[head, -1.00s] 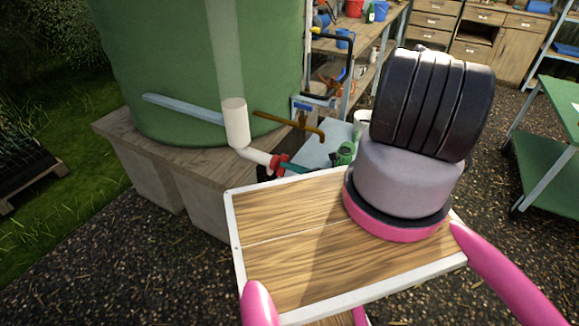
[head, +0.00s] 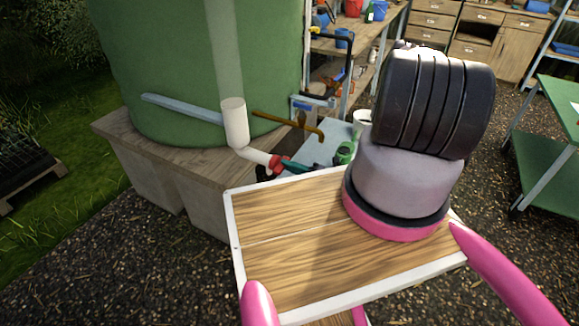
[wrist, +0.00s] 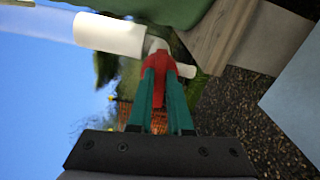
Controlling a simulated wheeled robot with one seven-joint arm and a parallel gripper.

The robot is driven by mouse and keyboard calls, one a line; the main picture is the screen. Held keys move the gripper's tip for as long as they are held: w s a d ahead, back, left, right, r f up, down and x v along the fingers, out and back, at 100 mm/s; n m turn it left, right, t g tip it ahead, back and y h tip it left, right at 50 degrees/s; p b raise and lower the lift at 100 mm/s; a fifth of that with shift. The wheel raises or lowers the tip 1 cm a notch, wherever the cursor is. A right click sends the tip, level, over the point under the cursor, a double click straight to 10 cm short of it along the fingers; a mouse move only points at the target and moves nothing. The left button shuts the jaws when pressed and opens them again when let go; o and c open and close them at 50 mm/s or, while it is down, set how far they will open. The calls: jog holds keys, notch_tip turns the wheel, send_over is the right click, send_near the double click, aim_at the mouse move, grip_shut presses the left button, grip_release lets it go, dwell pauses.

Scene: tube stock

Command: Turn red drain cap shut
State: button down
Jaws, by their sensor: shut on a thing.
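The red drain cap (head: 275,162) sits at the end of the white elbow pipe (head: 254,156) low beside the green tank (head: 160,70). In the wrist view the red cap (wrist: 158,64) lies between the two green fingers of my gripper (wrist: 162,75), which are shut on it. In the head view my gripper (head: 288,164) reaches the cap from the right, and the rest of it is largely hidden behind my own tray. The white pipe (wrist: 110,36) runs to the cap in the wrist view.
The tank stands on a wood-topped block base (head: 140,150). A brass tap (head: 290,124) juts out above the cap. A pale blue-grey surface (head: 322,148) with a green item (head: 345,152) lies just behind my gripper. A green table (head: 560,130) stands at right.

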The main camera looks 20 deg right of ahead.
jog(key=shift+d+f+m, duration=0.1)
jog(key=shift+m, duration=0.6)
jog(key=c, duration=0.8)
grip_release()
jog(key=shift+c, duration=0.2)
jog(key=v, duration=1)
jog(key=shift+s+d, duration=0.25)
jog(key=shift+s, duration=0.05)
jog(key=shift+w, duration=0.1)
